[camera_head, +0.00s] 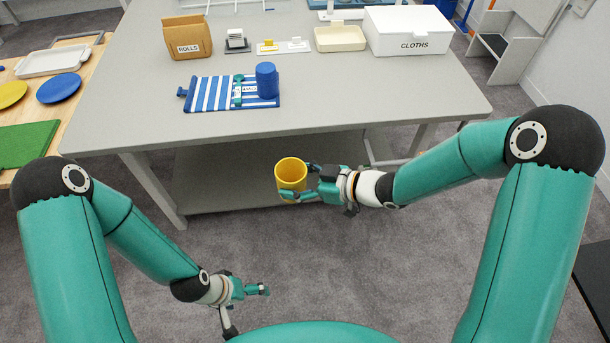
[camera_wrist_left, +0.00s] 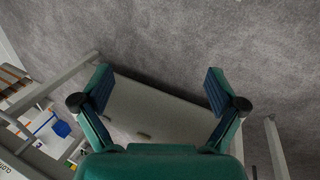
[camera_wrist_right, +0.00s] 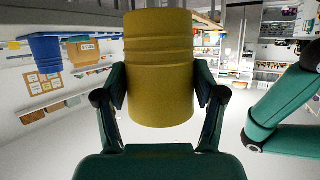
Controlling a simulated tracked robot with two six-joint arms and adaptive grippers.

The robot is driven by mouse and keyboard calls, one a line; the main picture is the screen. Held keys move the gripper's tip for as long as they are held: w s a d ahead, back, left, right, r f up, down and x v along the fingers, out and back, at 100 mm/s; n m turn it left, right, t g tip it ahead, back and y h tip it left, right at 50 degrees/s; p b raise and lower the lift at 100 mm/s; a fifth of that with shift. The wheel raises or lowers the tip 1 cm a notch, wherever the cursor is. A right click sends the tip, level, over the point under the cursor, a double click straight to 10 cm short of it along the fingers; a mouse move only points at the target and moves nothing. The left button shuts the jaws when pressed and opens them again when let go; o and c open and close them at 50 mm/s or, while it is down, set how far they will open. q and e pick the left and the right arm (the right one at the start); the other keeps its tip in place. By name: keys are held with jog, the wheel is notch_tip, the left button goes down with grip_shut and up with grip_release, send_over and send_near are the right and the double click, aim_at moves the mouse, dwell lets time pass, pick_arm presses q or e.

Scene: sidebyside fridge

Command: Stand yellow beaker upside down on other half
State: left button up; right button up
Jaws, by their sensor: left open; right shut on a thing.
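The yellow beaker (camera_head: 290,182) is in my right gripper (camera_head: 304,184), in front of the table's near edge. Its open mouth faces up in the head view. In the right wrist view the yellow beaker (camera_wrist_right: 160,70) sits between both fingers. A blue-and-white striped mat (camera_head: 206,95) lies on the table. A blue beaker (camera_head: 267,82) stands on its right half, its top looking flat and closed. The left half is bare; a small label (camera_head: 249,89) shows near the middle. My left gripper (camera_head: 264,290) is open and empty, low over the floor side; its fingers (camera_wrist_left: 160,90) are spread.
On the grey table (camera_head: 340,90) stand a ROLLS box (camera_head: 187,37), small card holders (camera_head: 268,46), a cream tray (camera_head: 340,38) and a white CLOTHS box (camera_head: 412,30) along the back. The table is clear around the mat. A lower shelf (camera_head: 230,190) is under the table.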

pick_arm(q)
jog(key=shift+s+d+r, duration=0.1)
jog(key=shift+s+d, duration=0.05)
jog(key=shift+d, duration=0.05)
pick_arm(e)
jog(key=shift+a, duration=0.15)
pick_arm(q)
jog(key=m+t+h, duration=0.3)
jog(key=m+t, duration=0.4)
jog(key=m, duration=0.3)
send_near(300, 168)
jog(key=a+f+v, duration=0.1)
jog(key=v, duration=0.5)
jog(key=d, duration=0.1)
jog(key=shift+m, duration=0.3)
jog(key=x, duration=1.1)
jog(key=shift+w+d+r, duration=0.1)
jog(key=shift+w+d, duration=0.3)
jog(key=shift+d, duration=0.05)
